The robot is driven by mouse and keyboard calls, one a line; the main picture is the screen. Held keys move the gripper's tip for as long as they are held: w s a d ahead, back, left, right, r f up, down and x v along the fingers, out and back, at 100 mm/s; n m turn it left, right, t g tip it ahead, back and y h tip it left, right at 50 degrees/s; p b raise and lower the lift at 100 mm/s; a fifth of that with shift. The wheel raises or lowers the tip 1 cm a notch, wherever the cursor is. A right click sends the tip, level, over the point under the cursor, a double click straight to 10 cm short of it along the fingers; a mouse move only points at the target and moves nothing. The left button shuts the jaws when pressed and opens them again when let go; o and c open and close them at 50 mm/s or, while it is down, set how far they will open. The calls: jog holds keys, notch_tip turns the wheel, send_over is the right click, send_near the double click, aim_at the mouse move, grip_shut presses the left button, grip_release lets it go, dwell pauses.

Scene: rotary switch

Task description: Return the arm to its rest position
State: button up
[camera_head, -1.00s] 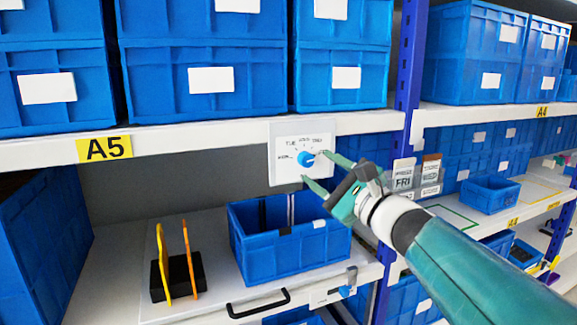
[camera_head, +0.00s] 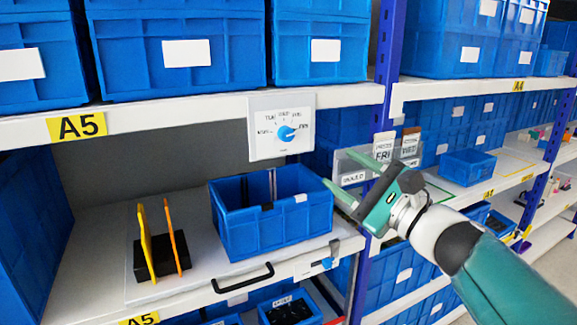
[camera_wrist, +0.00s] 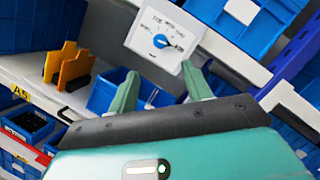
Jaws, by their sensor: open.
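My gripper (camera_head: 338,172) is open and empty, to the lower right of the rotary switch and apart from it. The switch is a white panel (camera_head: 264,147) on the shelf edge with a blue knob (camera_head: 286,133) and day labels around it. Its pointer is on the right side, toward what looks like the FRI label. In the wrist view, the blue knob (camera_wrist: 160,41) shows beyond the two green fingertips (camera_wrist: 160,80). My arm comes in from the lower right of the head view.
An open blue bin (camera_head: 270,235) stands on the shelf below the switch, close to my gripper. A black holder (camera_head: 160,258) with yellow and orange plates is left of it. A blue upright (camera_head: 384,50) and sign cards (camera_head: 384,148) are near the gripper.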

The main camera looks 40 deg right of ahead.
jog(key=w+a+f+n+g+y, duration=0.35)
jog(key=a+f+n, duration=0.2)
jog(key=a, duration=0.35)
jog(key=w+a+f+n+g+y, duration=0.35)
jog(key=a+f+n, duration=0.2)
jog(key=a, duration=0.25)
jog(key=s+a+f+n+g+h, duration=0.4)
jog(key=a+f+n, duration=0.6)
jog(key=n, duration=0.6)
jog(key=f+g+h, duration=0.1)
jog(key=g+h, duration=0.1)
jog(key=g, duration=0.1)
jog(key=shift+f+g+h, duration=0.3)
jog(key=shift+f+g, duration=0.1)
jog(key=c, duration=0.3)
jog(key=shift+d, duration=0.15)
